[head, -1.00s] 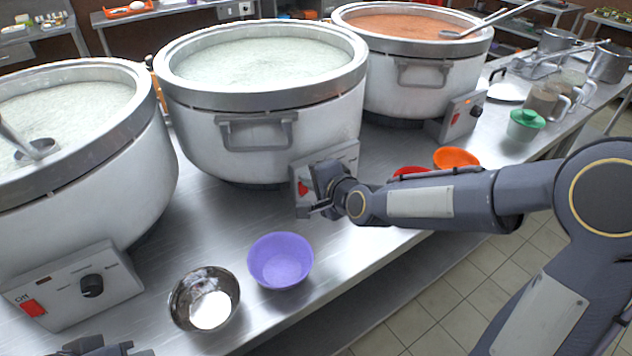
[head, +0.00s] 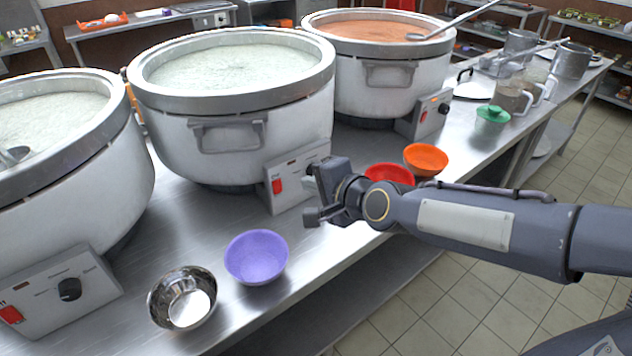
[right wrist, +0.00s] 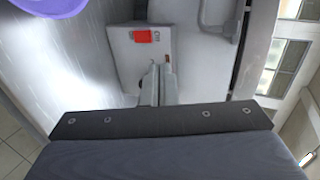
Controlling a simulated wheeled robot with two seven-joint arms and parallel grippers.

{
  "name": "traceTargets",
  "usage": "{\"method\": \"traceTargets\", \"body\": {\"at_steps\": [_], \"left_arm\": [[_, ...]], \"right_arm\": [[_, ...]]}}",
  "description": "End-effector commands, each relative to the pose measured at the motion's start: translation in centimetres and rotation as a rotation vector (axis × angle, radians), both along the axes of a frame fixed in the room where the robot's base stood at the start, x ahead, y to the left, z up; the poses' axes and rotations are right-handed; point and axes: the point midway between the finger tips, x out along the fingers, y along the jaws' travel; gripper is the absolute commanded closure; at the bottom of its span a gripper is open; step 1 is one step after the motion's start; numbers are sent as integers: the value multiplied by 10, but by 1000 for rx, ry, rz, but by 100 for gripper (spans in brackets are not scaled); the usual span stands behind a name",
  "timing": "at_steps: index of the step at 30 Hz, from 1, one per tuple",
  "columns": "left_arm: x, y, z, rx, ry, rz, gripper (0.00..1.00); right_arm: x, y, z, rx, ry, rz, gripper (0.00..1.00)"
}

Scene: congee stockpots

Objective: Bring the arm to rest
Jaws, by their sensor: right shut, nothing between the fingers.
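My right arm comes in from the right in the head view. Its gripper (head: 314,190) is in front of the control box (head: 290,180) of the middle pot, above the counter's front part. In the right wrist view the fingers (right wrist: 158,85) are together with nothing between them, and the control box with its red switch (right wrist: 143,36) shows beyond them. My left gripper is not in the head view now.
Three large pots, left (head: 75,190), middle (head: 230,120) and far (head: 385,75), stand on the steel counter. A purple bowl (head: 256,258), metal bowl (head: 170,305), red bowl (head: 388,175) and orange bowl (head: 425,158) sit near the front edge. Open floor (head: 460,300) lies in front.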

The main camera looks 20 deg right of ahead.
Motion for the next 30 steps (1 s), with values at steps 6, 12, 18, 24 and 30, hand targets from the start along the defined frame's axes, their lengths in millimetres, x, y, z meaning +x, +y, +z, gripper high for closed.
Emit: {"method": "traceTargets", "body": {"at_steps": [6, 12, 18, 24, 30], "left_arm": [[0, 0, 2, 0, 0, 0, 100], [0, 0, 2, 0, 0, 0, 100], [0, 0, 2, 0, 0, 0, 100], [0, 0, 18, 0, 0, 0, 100], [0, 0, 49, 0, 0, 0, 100]], "right_arm": [[-9, -4, 8, 0, 1, 0, 100], [-9, -4, 7, 0, 1, 0, 100], [-9, -4, 7, 0, 1, 0, 100], [-42, -22, 18, -153, 14, 78, 100], [-142, -58, 16, -537, 82, 358, 100]]}}
